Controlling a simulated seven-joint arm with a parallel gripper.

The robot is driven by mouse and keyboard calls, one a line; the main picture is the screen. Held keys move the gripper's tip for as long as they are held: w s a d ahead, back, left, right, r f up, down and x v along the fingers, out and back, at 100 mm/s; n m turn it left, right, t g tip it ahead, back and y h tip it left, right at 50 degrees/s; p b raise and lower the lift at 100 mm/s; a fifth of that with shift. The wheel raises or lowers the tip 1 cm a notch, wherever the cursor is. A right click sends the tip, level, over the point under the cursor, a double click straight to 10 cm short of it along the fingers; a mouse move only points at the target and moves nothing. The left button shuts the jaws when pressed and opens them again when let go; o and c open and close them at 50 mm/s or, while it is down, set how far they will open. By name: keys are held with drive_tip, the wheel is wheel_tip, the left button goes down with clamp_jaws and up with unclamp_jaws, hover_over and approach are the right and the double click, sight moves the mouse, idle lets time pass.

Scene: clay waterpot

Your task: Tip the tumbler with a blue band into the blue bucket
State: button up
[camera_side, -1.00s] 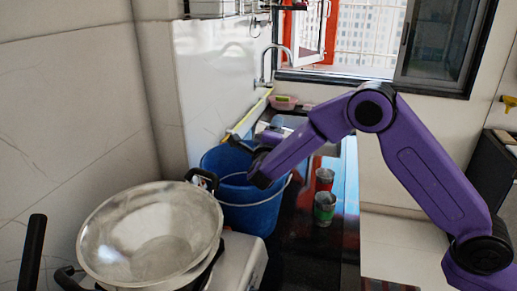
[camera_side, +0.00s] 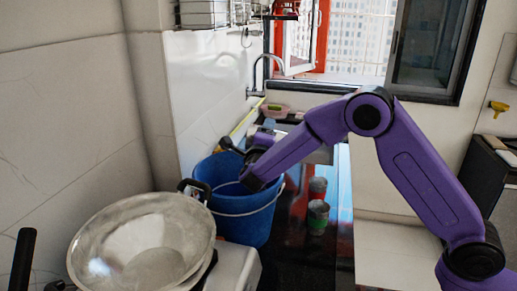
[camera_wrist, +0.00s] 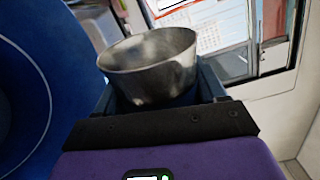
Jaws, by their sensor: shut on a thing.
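My gripper (camera_wrist: 158,88) is shut on a grey metal tumbler (camera_wrist: 150,70), its mouth facing up and leaning in the wrist view. The bucket also fills the left of the wrist view (camera_wrist: 25,95), beside the tumbler. Whether anything is in the tumbler cannot be told.
A tumbler with a green band (camera_side: 318,216) and another tumbler (camera_side: 317,187) behind it stand on the dark counter right of the bucket. A large metal bowl (camera_side: 140,245) is at front left. A pink tub (camera_side: 275,110) sits at the back near the tap.

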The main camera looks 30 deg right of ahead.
drive_tip(key=shift+s+d+r+m, duration=0.1)
drive_tip(key=shift+r+m, duration=0.05)
drive_tip(key=shift+m, duration=0.55)
drive_tip(key=shift+s+d+r+m, duration=0.1)
drive_tip(key=shift+m, duration=0.6)
drive_tip(key=shift+r+m, duration=0.3)
drive_tip(key=shift+m, duration=0.9)
drive_tip(key=shift+r+m, duration=0.6)
drive_tip(key=shift+m, duration=0.6)
